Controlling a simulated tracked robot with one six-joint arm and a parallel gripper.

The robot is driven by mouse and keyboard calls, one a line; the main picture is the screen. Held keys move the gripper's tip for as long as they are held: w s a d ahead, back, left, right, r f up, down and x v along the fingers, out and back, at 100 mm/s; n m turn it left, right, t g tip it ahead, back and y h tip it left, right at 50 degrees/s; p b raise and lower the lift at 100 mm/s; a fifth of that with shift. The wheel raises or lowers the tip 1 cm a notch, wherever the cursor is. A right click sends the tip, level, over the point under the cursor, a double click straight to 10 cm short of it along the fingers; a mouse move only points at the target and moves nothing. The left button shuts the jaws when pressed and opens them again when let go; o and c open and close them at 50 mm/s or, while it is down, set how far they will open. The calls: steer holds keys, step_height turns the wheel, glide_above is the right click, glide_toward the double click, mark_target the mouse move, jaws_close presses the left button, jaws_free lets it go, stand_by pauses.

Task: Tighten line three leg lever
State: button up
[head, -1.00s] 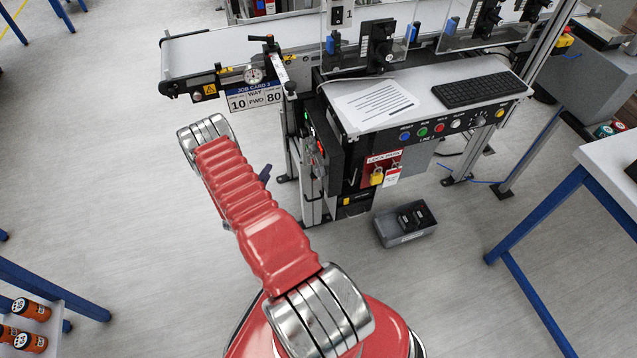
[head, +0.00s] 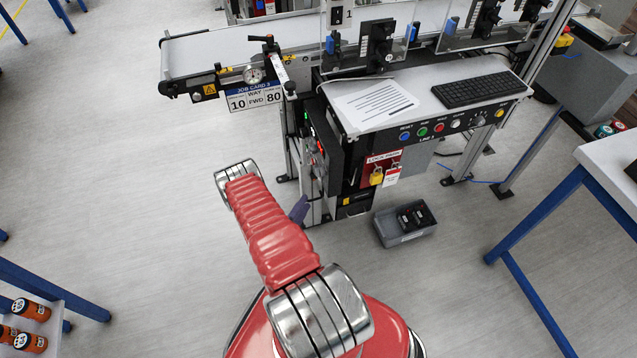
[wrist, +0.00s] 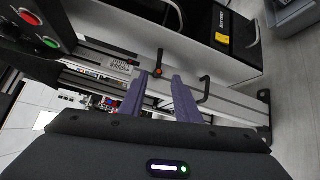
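In the head view my gripper's purple part (head: 300,208) shows beside the line three stand's leg (head: 311,205); my red arm hides the rest. I cannot make out the lever there.
The line three conveyor (head: 225,50) and its control shelf (head: 405,95) stand above the leg. A grey bin (head: 405,236) with black items lies on the floor to the right. A blue-legged table (head: 555,225) stands further right.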

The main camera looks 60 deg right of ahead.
steer(key=shift+d, duration=0.15)
steer(key=d, duration=1.3)
steer(key=shift+d+f, duration=0.25)
steer(key=shift+f, duration=0.05)
steer(key=shift+c, duration=0.6)
